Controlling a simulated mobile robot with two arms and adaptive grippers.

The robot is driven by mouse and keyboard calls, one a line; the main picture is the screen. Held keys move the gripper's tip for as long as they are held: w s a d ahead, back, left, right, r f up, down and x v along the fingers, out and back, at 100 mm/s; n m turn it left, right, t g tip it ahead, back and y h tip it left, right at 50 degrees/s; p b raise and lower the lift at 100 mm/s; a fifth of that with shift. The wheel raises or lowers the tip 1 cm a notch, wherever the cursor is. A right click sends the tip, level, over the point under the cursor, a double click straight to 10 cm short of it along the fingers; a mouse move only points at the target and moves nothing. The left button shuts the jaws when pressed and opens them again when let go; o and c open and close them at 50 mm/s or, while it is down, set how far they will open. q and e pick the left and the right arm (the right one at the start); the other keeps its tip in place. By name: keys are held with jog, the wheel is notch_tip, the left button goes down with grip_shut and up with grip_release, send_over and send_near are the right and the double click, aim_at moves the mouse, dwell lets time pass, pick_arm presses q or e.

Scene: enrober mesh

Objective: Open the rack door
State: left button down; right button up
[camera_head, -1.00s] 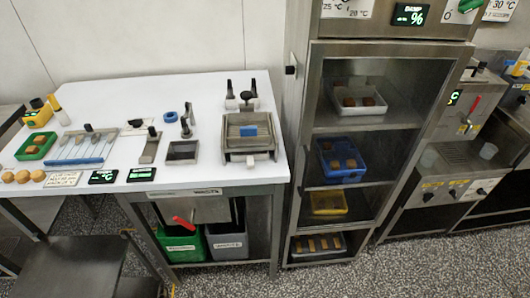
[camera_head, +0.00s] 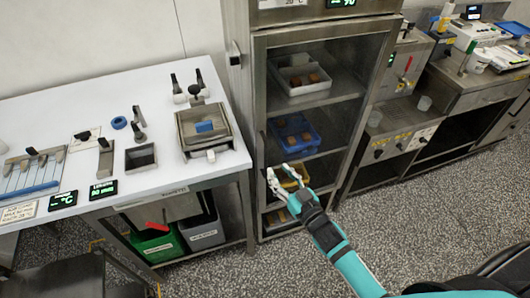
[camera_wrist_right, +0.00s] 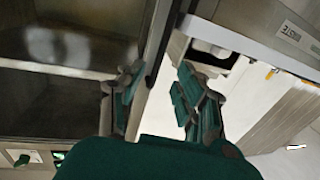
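The tall steel rack (camera_head: 248,120) stands right of the white table. Its framed door (camera_head: 376,90) appears shut, with the shelves visible behind it. A dark upright bar, seemingly the door's handle or edge strip, runs along the front left side; in the right wrist view a dark upright strip (camera_wrist_right: 157,45) rises beyond the fingers. My right gripper (camera_head: 281,176) is in front of the lower left part of the door, fingers apart and empty. In the right wrist view the gripper (camera_wrist_right: 158,82) is open; I cannot tell whether it touches the rack. My left gripper is out of view.
The white table (camera_head: 60,120) with a steel tray device (camera_head: 207,130) is left of the rack. A green bin (camera_head: 158,246) and a grey bin (camera_head: 203,233) are below it. Machines (camera_head: 400,125) stand to the right. The speckled floor (camera_head: 420,210) in front is clear.

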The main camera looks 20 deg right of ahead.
jog(key=p+x, duration=0.1)
jog(key=x, duration=0.7)
jog(key=shift+w, duration=0.15)
grip_shut()
